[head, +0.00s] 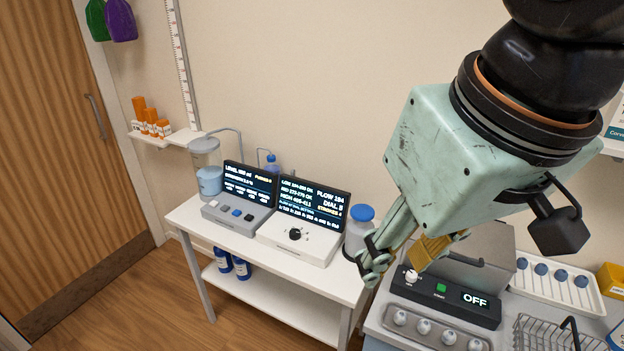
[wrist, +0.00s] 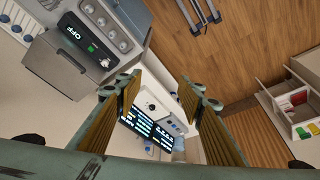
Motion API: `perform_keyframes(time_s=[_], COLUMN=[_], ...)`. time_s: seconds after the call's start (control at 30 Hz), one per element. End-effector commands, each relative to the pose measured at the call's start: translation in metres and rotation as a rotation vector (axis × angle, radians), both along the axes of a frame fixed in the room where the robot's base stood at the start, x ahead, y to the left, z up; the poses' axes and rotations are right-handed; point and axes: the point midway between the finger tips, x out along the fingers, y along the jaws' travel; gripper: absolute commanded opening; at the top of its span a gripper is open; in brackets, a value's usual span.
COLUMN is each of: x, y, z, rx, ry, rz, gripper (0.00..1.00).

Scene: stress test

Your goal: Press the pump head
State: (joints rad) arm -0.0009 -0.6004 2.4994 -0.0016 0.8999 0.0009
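A small blue bottle (head: 270,164) with a narrow top, which looks like a pump bottle, stands at the back of the white table behind two screens. The screens partly hide its lower body. I cannot tell for sure that its top is the pump head. My gripper (head: 392,264) hangs at right of centre, in front of the grey jar (head: 357,234) with a blue lid, well apart from the bottle. In the wrist view my gripper (wrist: 165,90) has its two fingers wide apart with nothing held. The white table and its screens show between and beyond them.
A button console (head: 236,216) and a dial console (head: 297,240) stand on the white table (head: 185,214). A clear container (head: 206,172) stands at left. At right are a grey machine reading OFF (head: 445,295), a vial rack (head: 560,284) and a wire basket (head: 540,338).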

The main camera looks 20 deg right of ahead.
Motion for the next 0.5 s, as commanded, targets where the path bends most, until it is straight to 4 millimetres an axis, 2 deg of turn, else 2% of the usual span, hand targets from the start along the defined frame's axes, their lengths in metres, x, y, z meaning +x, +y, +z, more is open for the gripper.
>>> perform_keyframes(time_s=[0.07, 0.37, 0.5], x=[0.0, 0.009, 0.019], y=[0.0, -0.001, -0.003], z=[0.0, 0.006, 0.011], rx=[0.0, 0.004, 0.007], ry=[0.0, 0.007, 0.018], rz=[0.0, -0.014, -0.029], gripper=[0.28, 0.0, 0.0])
